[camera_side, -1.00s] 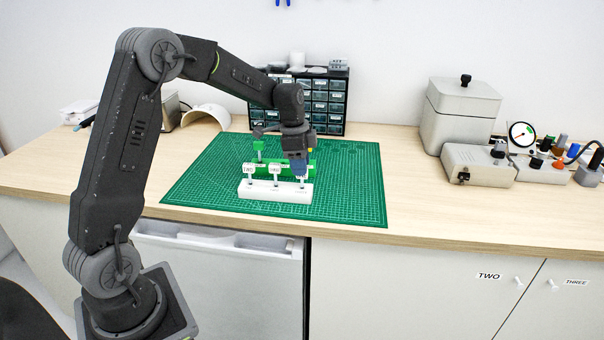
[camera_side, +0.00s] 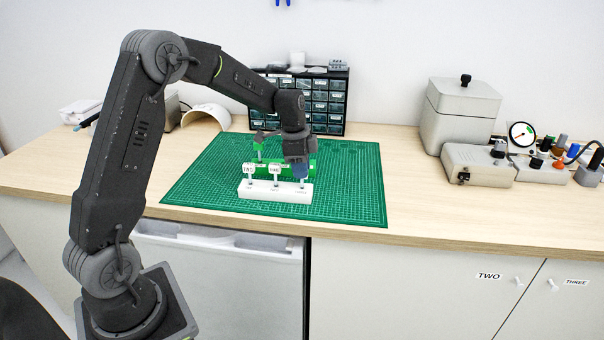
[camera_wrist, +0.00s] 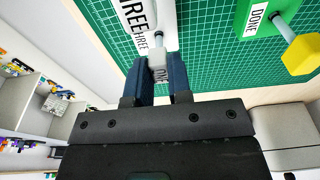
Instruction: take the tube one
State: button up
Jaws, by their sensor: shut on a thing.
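A white rack (camera_side: 285,196) stands on the green mat and holds upright tubes with white tags: a left tube (camera_side: 249,169) and a middle tube (camera_side: 274,170). My gripper (camera_side: 300,172) is at the rack's right end. In the wrist view its blue fingers (camera_wrist: 161,70) are shut on a tagged tube (camera_wrist: 157,64). The tag seems to begin with "ON", but it is partly hidden. The tube's stem still meets the white rack. A label reading "THREE" (camera_wrist: 138,22) shows beside it.
A drawer cabinet (camera_side: 325,98) is behind the mat (camera_side: 355,190). A grey box (camera_side: 460,112) and instruments stand at right. The mat's right part is clear.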

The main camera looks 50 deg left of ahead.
grip_shut()
jog(key=shift+r, duration=1.6)
jog(key=shift+r, duration=2.4)
